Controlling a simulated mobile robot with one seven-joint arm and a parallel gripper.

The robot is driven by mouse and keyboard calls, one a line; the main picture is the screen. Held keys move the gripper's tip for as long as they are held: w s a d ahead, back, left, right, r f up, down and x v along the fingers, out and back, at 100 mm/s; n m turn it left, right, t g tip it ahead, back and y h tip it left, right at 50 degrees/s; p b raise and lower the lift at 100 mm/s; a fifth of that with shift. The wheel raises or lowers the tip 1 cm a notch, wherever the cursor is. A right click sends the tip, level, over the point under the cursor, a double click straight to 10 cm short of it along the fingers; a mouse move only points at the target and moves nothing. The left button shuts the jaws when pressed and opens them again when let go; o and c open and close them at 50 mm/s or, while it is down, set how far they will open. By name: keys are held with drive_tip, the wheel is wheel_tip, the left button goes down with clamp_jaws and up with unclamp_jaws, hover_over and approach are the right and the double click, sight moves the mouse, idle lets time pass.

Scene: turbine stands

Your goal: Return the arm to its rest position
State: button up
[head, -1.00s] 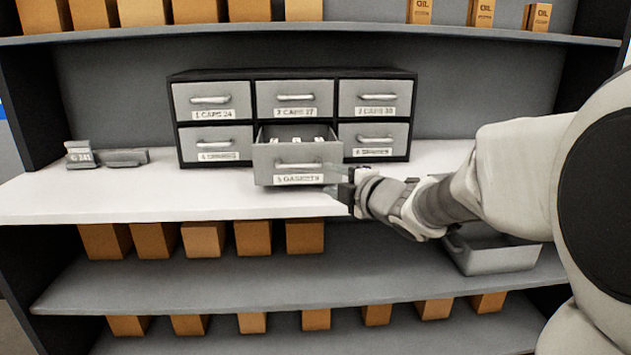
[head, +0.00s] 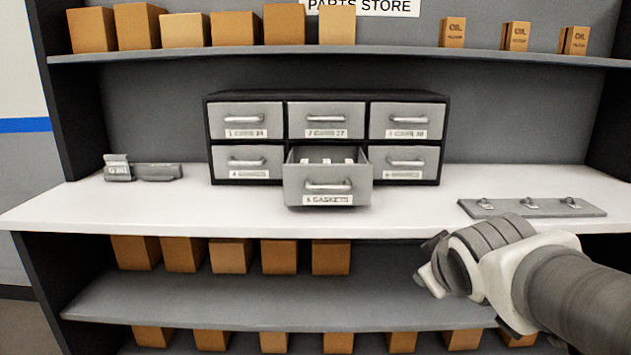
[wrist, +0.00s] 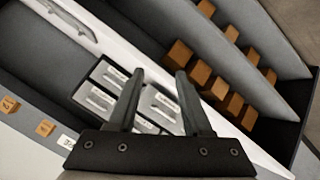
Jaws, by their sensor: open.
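My gripper (head: 432,262) is at the right in the head view, in front of the shelf unit and below the front edge of the white counter. It is open and empty. In the wrist view my gripper (wrist: 158,85) shows two dark fingers spread apart, with the drawer cabinet in the distance beyond them. The gasket drawer (head: 328,187), bottom middle of the cabinet (head: 326,97), is pulled out, with small pale items inside. My gripper is apart from the drawer, to its lower right.
The white counter (head: 400,215) carries a grey hook plate (head: 530,208) at right and a small grey stand (head: 118,168) at left. Cardboard boxes (head: 232,256) line the shelf below. Oil boxes (head: 515,36) stand on the top shelf. The space before the counter's left half is clear.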

drive_tip(key=s+a+f+m+g+y, duration=0.1)
drive_tip(key=s+a+f+m+g, duration=0.15)
drive_tip(key=s, duration=0.55)
drive_tip(key=s+a+f+m+g+y, duration=0.1)
drive_tip(key=s+a+f+m+g, duration=0.15)
drive_tip(key=s, duration=0.45)
wheel_tip(320, 180, up, 20)
drive_tip(key=d+p, duration=0.1)
drive_tip(key=p, duration=1.9)
drive_tip(key=shift+w+f+m, duration=0.15)
drive_tip(key=shift+f+m, duration=0.05)
drive_tip(key=shift+m, duration=0.1)
drive_tip(key=shift+a, duration=0.1)
